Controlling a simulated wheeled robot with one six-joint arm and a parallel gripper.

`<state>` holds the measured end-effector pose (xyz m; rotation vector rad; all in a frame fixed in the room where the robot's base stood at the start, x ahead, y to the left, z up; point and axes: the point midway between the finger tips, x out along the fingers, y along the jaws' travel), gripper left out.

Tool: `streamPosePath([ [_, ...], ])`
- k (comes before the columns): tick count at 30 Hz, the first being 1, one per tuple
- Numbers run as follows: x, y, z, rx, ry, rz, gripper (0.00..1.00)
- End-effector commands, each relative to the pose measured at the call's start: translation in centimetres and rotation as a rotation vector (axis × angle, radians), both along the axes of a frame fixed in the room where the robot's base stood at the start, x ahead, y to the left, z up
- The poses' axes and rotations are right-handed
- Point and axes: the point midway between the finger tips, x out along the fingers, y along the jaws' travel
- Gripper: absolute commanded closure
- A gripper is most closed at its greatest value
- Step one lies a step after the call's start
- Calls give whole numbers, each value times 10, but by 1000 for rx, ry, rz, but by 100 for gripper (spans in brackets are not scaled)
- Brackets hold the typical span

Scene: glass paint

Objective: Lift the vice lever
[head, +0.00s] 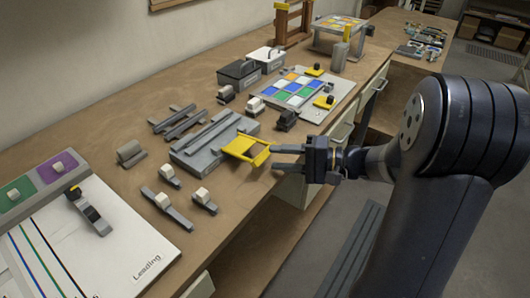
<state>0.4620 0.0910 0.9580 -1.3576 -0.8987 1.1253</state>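The vice (203,147) is a grey block with rails, lying on the workbench near the middle of the head view. A yellow frame-shaped lever (240,145) sticks out from its right side toward the bench's front edge. My gripper (274,158) is just right of the lever's outer end. Its two fingers are apart, pointing left, with nothing seen between them. The fingertips are very close to the lever's outer bar; I cannot tell whether they touch it.
Small white-knobbed grey tools (205,201) and grey bars (178,122) lie around the vice. A board of coloured glass squares (318,112) and a black box (238,74) stand behind. A white "Leading" board (125,250) lies in front left. The bench's front edge runs below my gripper.

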Motion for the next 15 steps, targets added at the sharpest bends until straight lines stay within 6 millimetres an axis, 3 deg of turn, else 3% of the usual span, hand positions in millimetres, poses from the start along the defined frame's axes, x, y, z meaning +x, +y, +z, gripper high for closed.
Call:
streamPosePath([
  [6,8,31,-4,1,2,3,62],
  [15,12,44,-6,0,1,-1,62],
])
